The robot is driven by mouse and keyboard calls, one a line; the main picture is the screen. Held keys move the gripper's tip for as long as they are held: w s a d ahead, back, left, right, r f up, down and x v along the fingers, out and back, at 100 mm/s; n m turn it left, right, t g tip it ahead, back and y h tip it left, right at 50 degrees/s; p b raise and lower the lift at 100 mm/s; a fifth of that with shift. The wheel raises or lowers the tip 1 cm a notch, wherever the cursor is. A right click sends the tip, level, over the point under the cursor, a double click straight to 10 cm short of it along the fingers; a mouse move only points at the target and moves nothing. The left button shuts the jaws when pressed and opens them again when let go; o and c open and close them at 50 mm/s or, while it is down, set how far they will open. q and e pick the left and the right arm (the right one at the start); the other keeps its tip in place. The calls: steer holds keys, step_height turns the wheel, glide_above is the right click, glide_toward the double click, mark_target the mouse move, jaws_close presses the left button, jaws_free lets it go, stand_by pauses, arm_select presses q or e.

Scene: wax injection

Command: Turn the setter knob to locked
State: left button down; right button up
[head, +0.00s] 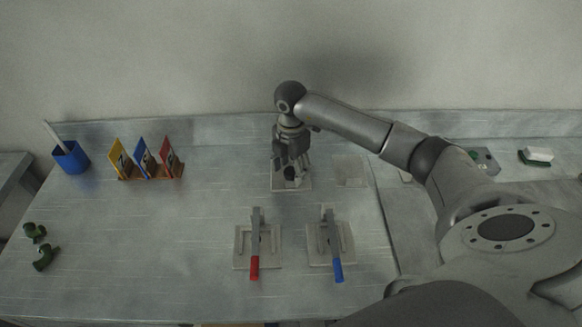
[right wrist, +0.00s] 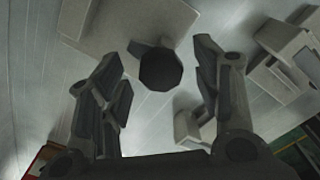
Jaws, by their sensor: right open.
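The setter knob (head: 290,173) is a dark round knob on a pale square base plate (head: 304,186) at the back middle of the bench. In the right wrist view the knob (right wrist: 160,70) shows as a dark faceted disc. My right gripper (head: 294,162) points down over it from above. Its two fingers stand apart with the knob between them in that view, and I see a gap on both sides. The gripper partly hides the knob in the head view. Any lock marking is too small to read. My left gripper is not in view.
Two clamps with a red handle (head: 255,268) and a blue handle (head: 337,270) stand in front of the knob. A rack of yellow, blue and red cards (head: 147,163) and a blue cup (head: 70,157) are at left. Green parts (head: 43,258) lie front left.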

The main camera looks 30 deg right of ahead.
mark_target(291, 171)
step_height(291, 171, up, 12)
stand_by(0.6)
stand_by(0.4)
